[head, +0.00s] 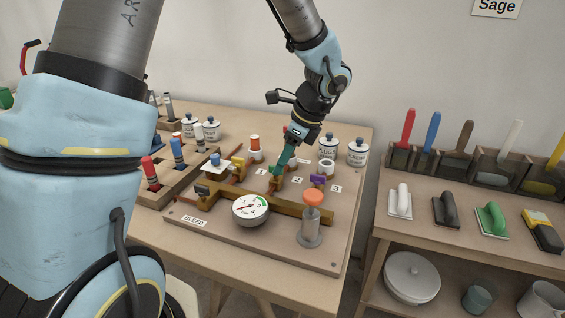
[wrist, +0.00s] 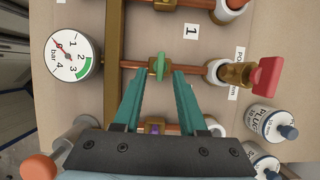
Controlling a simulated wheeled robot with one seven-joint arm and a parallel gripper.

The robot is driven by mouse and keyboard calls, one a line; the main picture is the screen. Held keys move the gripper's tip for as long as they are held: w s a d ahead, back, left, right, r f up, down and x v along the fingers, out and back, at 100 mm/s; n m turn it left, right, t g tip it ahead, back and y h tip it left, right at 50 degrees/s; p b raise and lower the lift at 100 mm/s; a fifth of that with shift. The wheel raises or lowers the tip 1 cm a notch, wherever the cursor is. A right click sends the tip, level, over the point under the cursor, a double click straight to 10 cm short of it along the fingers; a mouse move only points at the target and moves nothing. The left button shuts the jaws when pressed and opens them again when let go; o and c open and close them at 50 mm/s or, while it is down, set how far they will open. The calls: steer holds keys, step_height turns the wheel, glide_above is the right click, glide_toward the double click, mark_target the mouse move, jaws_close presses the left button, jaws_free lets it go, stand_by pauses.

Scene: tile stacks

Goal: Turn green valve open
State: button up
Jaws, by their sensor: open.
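The green valve (wrist: 159,68) sits on a brass body on the middle copper pipe of the board. In the wrist view its small green handle stands crosswise to the pipe. My gripper (wrist: 159,76) is open, with one teal finger on each side of the handle and visible gaps between. In the head view my gripper (head: 277,169) reaches down to the middle pipe, and its fingers largely hide the green handle. The round pressure gauge (head: 250,208) is at the front of the board; it also shows in the wrist view (wrist: 74,53).
A yellow valve (head: 238,163) and a purple valve (head: 318,180) flank the middle pipe. An orange-topped post (head: 313,197) stands at the front right. A red handle (wrist: 267,77) is at the pipe's far end. Lidded jars (head: 357,152) stand behind the board.

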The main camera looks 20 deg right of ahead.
steer(key=shift+w+a+f, duration=0.1)
steer(key=shift+a+f, duration=0.05)
steer(key=shift+f, duration=0.25)
jaws_close()
stand_by(0.4)
